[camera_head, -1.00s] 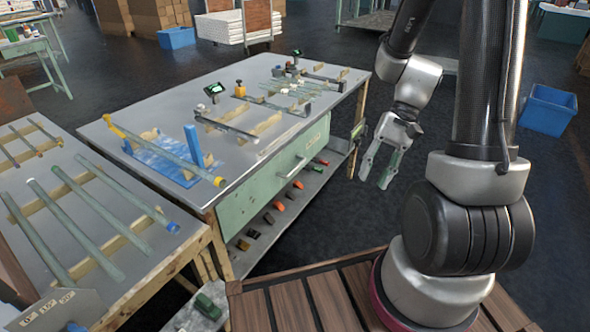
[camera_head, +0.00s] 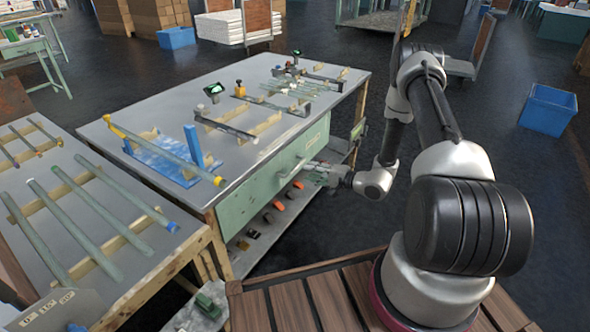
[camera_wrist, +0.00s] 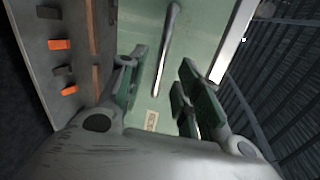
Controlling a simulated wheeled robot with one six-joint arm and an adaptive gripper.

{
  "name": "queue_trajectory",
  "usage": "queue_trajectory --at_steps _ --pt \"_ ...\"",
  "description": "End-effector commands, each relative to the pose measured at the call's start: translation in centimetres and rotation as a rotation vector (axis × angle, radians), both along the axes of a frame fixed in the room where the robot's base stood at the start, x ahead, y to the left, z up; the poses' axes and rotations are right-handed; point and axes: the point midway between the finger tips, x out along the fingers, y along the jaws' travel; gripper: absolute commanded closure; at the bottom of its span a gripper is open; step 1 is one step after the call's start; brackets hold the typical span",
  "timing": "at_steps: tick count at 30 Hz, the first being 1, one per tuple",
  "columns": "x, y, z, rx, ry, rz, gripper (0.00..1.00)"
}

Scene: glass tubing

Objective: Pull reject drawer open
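The reject drawer is a pale green front (camera_head: 262,187) set under the grey workbench top, and it looks closed. Its bar handle (camera_head: 291,167) stands out from the front near the middle. In the wrist view the handle (camera_wrist: 168,48) runs lengthwise ahead of the gap between my fingers, with the green front (camera_wrist: 150,85) behind it and a small label (camera_wrist: 151,121) below. My gripper (camera_head: 305,172) is at the drawer front, close to the handle. In the wrist view my gripper (camera_wrist: 160,85) is open, with a finger on each side; contact with the handle cannot be told.
The workbench (camera_head: 250,105) carries glass tubes, wooden supports and small devices on top. A lower shelf (camera_head: 245,240) below the drawer holds several orange and dark items. A second table (camera_head: 90,230) with tubes stands at left. Dark floor (camera_head: 340,230) is clear in front of the drawer.

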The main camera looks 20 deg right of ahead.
Motion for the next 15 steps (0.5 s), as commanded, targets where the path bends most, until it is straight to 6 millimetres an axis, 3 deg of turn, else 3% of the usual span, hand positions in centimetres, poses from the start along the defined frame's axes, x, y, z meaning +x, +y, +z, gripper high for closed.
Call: queue_trajectory --at_steps 5,15 --pt "0.4 0.4 0.1 -0.071 -0.073 0.022 0.67" --pt "4.2 4.0 -1.0 -0.071 -0.073 0.026 0.67"
